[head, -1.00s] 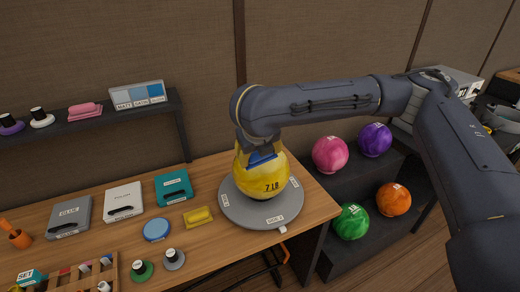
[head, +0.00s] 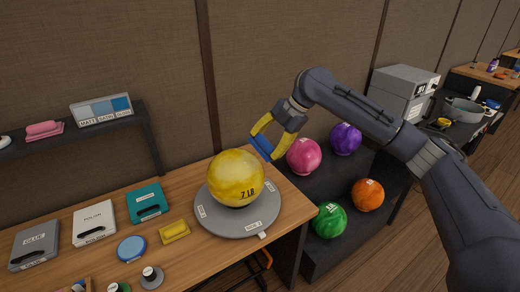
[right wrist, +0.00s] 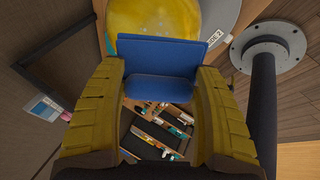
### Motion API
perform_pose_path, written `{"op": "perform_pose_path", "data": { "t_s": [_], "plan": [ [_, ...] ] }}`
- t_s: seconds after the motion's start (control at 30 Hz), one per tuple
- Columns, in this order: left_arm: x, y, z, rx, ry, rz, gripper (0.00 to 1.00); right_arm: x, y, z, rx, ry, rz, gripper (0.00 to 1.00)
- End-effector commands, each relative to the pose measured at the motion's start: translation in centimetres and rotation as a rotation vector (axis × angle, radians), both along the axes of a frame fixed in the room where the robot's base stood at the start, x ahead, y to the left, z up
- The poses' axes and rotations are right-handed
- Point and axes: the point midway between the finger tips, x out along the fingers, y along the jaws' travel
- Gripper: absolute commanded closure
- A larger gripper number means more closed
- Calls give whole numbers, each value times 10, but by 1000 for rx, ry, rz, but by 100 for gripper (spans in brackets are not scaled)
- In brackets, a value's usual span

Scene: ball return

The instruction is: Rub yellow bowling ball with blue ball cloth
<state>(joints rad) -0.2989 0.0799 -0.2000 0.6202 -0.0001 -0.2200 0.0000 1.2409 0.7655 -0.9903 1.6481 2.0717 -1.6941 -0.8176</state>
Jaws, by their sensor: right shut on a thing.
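The yellow bowling ball (head: 236,177), marked 7 LB, sits on a round grey turntable (head: 213,221) on the wooden table. My right gripper (head: 258,138) is up and to the right of the ball, apart from it in the head view. It is shut on the blue ball cloth (head: 264,146). In the right wrist view the cloth (right wrist: 158,62) spans between the two yellow fingers, with part of the yellow ball (right wrist: 153,18) behind it. My left gripper is not in view.
A dark rack right of the table holds pink (head: 304,156), purple (head: 345,139), orange (head: 367,195) and green (head: 329,220) balls. Left of the turntable lie a yellow block (head: 175,231), a blue round pad (head: 131,248) and several cases, including a teal one (head: 147,201).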

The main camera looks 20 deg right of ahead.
Motion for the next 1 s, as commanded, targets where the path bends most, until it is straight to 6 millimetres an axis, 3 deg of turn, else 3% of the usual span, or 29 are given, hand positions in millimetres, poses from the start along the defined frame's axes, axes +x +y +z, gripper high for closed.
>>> {"op": "perform_pose_path", "data": {
  "t_s": [0.3, 1.0],
  "plan": [
    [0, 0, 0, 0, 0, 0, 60, 8, -12, -2, 73, -10, -85, 54],
    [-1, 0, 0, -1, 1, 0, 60, 22, 13, -43, 73, -10, -86, 54]
  ]
}}
